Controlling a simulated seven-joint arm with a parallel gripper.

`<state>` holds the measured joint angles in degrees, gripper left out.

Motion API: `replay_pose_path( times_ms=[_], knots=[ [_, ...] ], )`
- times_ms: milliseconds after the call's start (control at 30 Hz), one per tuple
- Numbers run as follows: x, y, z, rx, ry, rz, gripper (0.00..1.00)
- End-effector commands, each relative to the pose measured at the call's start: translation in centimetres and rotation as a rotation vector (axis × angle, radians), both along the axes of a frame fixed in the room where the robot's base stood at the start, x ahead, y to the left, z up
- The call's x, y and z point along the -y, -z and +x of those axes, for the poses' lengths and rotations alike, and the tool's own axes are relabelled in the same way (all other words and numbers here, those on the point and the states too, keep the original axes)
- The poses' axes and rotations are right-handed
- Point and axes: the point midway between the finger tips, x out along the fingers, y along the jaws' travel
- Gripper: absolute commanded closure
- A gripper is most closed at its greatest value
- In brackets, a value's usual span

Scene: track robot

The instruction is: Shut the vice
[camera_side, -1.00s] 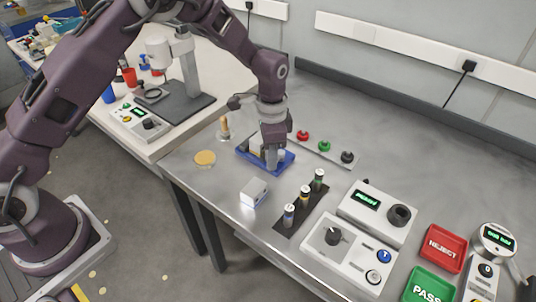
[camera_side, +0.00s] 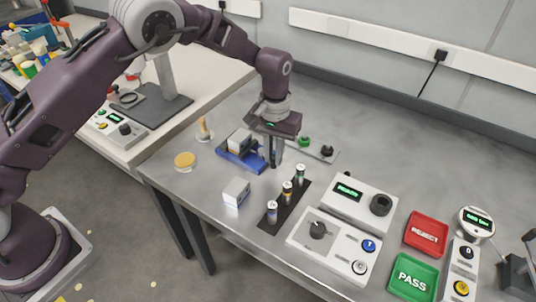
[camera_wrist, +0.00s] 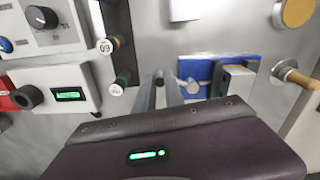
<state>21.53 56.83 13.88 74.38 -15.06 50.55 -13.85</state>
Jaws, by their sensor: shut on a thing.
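The small vice has a blue base (camera_side: 232,158) and pale grey jaws (camera_side: 240,140) and sits on the steel bench. In the wrist view its blue base (camera_wrist: 200,68) and grey jaw block (camera_wrist: 236,80) lie just right of my fingers. A gap shows between parts of the vice. A round metal end (camera_wrist: 190,87) shows beside the fingers. My gripper (camera_side: 274,158) points down at the vice's right end, with its fingers (camera_wrist: 166,88) close together. It is shut on what seems to be the vice handle; the grip itself is mostly hidden.
A white box (camera_side: 236,194) and a dark strip (camera_side: 284,208) with three labelled cylinders stand in front. Control boxes (camera_side: 335,242), a red tray (camera_side: 425,234) and a green tray (camera_side: 411,278) fill the right. An orange disc (camera_side: 185,160) lies left.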

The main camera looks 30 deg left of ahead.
Motion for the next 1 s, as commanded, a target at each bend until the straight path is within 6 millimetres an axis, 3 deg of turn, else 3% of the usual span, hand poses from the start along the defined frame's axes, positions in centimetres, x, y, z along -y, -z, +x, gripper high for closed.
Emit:
replay_pose_path(
  times_ms=[400, 1000],
  knots=[
    [0.5, 0.0, 1.5, 0.002, -0.237, -0.001, 1.00],
    [0.6, -0.1, 1.9, 0.003, -0.301, -0.002, 1.00]
  ],
)
